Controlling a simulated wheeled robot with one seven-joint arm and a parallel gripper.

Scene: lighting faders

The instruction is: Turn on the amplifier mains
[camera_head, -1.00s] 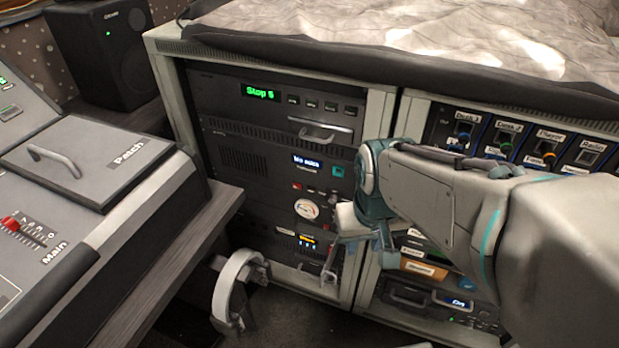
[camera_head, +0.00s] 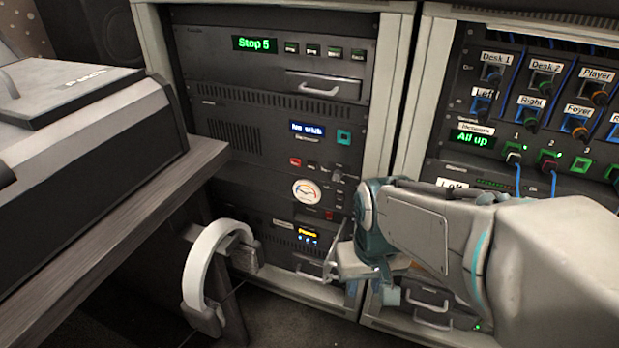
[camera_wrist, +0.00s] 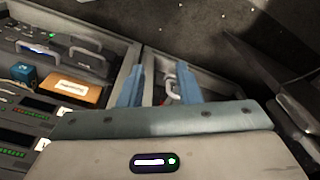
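The left rack (camera_head: 383,90) holds several dark units. One has a round dial meter (camera_head: 307,192) with a small red switch (camera_head: 329,215) beside it. Below is a unit with an amber display (camera_head: 307,233). A red button (camera_head: 295,162) sits higher, under a blue-white display (camera_head: 307,130). I cannot read which one is the amplifier mains. My gripper (camera_head: 364,277) is in front of the rack's lower right edge. In the wrist view, its two blue fingers (camera_wrist: 160,78) are apart with nothing held. A metal handle (camera_wrist: 171,90) and a small red spot show beyond them.
The right rack (camera_head: 435,80) has patch sockets, blue cables and a green "All up" display. White headphones (camera_head: 205,265) hang beside the desk (camera_head: 130,190) at left. An orange labelled box (camera_wrist: 75,91) shows in the wrist view. Dark floor is free in front.

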